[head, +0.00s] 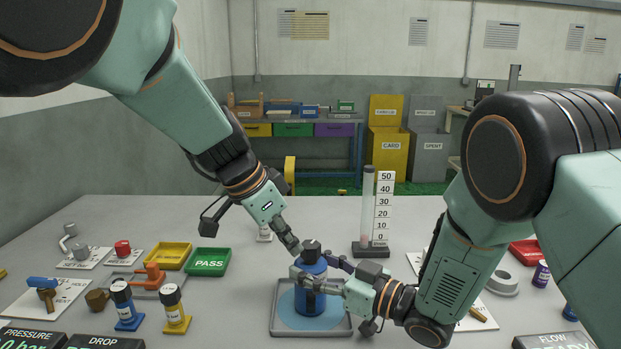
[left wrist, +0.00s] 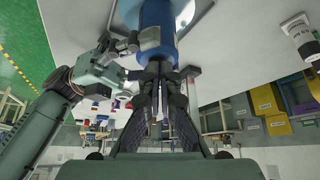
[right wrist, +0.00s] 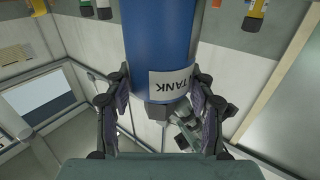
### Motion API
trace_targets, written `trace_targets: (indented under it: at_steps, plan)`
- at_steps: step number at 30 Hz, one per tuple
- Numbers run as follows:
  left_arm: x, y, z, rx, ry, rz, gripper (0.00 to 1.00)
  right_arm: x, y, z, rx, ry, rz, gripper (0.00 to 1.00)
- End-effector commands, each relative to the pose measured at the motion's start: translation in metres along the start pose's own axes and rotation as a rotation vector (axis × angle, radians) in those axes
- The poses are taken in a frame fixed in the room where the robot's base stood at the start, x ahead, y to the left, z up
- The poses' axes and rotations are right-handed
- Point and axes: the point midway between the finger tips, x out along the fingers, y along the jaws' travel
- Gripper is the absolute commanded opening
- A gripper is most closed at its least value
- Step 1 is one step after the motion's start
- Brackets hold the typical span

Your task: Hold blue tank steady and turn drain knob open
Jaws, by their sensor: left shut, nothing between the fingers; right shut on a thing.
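The blue tank (head: 310,302) stands upright on a grey tray with a blue round patch. A dark knob (head: 311,247) sits on its top; it also shows in the right wrist view (right wrist: 159,112). My right gripper (head: 325,278) is shut on the tank, with one finger on each side of its labelled body (right wrist: 160,45). My left gripper (head: 297,252) is shut and empty, pointing down at the tank's top beside the knob. In the left wrist view its closed fingers (left wrist: 158,75) lie against or just short of the tank's end; I cannot tell whether they touch.
The tray (head: 281,330) is under the tank. A level gauge with a number scale (head: 383,208) stands behind it.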

Motion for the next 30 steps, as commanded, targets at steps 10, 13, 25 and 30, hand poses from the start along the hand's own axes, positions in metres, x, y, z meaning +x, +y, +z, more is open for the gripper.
trace_targets:
  at_steps: [10, 13, 25, 30]
  plan:
    - [0.0006, 0.0029, -0.0012, -0.001, 0.002, 0.002, 0.00, 0.0008, -0.0022, 0.0001, -0.004, -0.001, -0.008, 0.05]
    - [0.0005, 0.0049, -0.0015, 0.000, 0.001, 0.001, 0.00, 0.0009, -0.0025, 0.0001, -0.004, -0.001, -0.009, 0.05]
    - [-0.0011, 0.0092, -0.0031, 0.005, 0.002, -0.003, 0.00, 0.0010, -0.0026, 0.0002, -0.004, -0.001, -0.009, 0.05]
    - [-0.0013, 0.0089, -0.0032, 0.006, 0.002, -0.004, 0.00, 0.0009, -0.0023, 0.0002, -0.004, -0.001, -0.008, 0.05]
